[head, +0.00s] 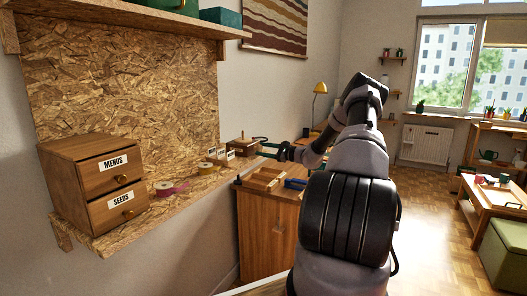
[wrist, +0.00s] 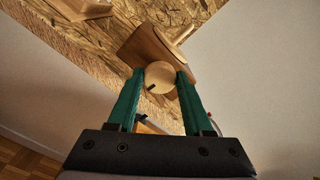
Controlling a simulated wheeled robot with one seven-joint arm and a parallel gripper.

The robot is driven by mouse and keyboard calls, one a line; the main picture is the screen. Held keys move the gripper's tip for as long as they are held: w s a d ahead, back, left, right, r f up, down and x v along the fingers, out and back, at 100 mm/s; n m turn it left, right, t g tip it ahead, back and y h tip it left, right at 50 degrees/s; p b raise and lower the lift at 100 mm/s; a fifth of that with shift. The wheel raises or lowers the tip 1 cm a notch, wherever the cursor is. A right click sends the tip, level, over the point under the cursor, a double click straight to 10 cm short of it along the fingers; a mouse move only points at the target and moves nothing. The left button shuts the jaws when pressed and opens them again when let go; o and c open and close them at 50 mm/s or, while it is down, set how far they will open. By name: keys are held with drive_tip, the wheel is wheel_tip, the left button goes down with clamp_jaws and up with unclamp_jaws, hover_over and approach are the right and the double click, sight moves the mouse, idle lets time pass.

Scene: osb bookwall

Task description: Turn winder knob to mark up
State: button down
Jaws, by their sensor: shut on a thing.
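The winder (wrist: 143,46) is a wooden block on the OSB shelf, with a pale peg rising from it; in the head view (head: 243,146) it stands at the shelf's far end. Its round pale knob (wrist: 160,75) faces the wrist camera. A short dark mark shows on the knob's lower left edge in the wrist view. My gripper (wrist: 160,78) has its two green fingers on either side of the knob, shut on it. In the head view, my gripper (head: 268,148) reaches the winder from the right, and the knob is too small to make out.
A pink tape roll (head: 171,188), a yellow roll (head: 205,168) and small white cards (head: 226,154) lie along the shelf. A drawer box (head: 92,181) stands at its near end. A wooden cabinet (head: 265,235) with a tray and blue item stands below my arm.

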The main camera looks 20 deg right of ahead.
idle(0.5)
drive_tip(key=shift+c, duration=1.5)
unclamp_jaws()
